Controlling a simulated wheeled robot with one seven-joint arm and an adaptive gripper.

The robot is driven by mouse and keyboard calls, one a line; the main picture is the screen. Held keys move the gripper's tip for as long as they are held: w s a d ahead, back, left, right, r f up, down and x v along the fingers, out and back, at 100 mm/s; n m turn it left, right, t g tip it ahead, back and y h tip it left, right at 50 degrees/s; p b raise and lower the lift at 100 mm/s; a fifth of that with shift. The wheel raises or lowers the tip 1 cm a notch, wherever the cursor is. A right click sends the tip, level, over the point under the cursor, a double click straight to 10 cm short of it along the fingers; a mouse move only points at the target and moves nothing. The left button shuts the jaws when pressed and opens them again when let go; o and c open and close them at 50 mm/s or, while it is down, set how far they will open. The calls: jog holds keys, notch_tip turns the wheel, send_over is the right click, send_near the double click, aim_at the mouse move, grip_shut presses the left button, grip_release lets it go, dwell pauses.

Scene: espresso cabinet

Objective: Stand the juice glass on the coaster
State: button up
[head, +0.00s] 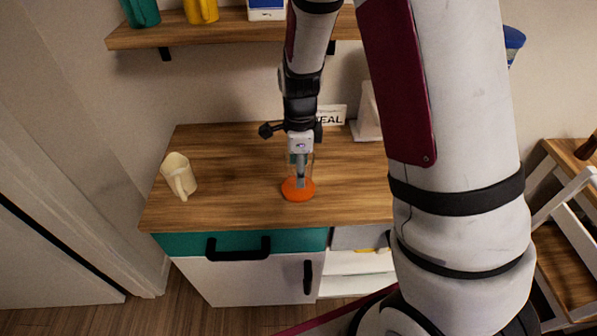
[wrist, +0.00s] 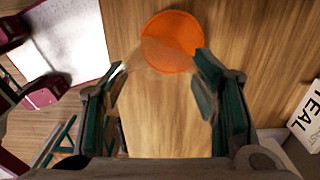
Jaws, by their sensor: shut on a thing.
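The juice glass (wrist: 160,55) is clear and hard to make out; it shows faintly between my fingers in the wrist view. My gripper (head: 300,172) points down over the cabinet top and is shut on the glass, with a finger on each side in the wrist view (wrist: 160,82). The coaster (head: 298,190) is a flat orange disc on the wooden top, directly below my gripper in the head view. In the wrist view the coaster (wrist: 174,30) lies beyond the fingertips, partly seen through the glass. I cannot tell whether the glass touches it.
A cream mug (head: 178,175) stands at the left of the wooden top (head: 235,150). A lettered white sign (head: 331,115) stands at the back, also at right in the wrist view (wrist: 304,118). A wall shelf (head: 225,32) holds mugs above. The top between mug and coaster is clear.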

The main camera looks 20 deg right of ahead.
jog(key=shift+w+d, duration=0.2)
jog(key=shift+w, duration=0.6)
jog(key=shift+f, duration=1.8)
jog(key=shift+f, duration=0.1)
jog(key=o, duration=1.3)
jog(key=shift+o, duration=0.2)
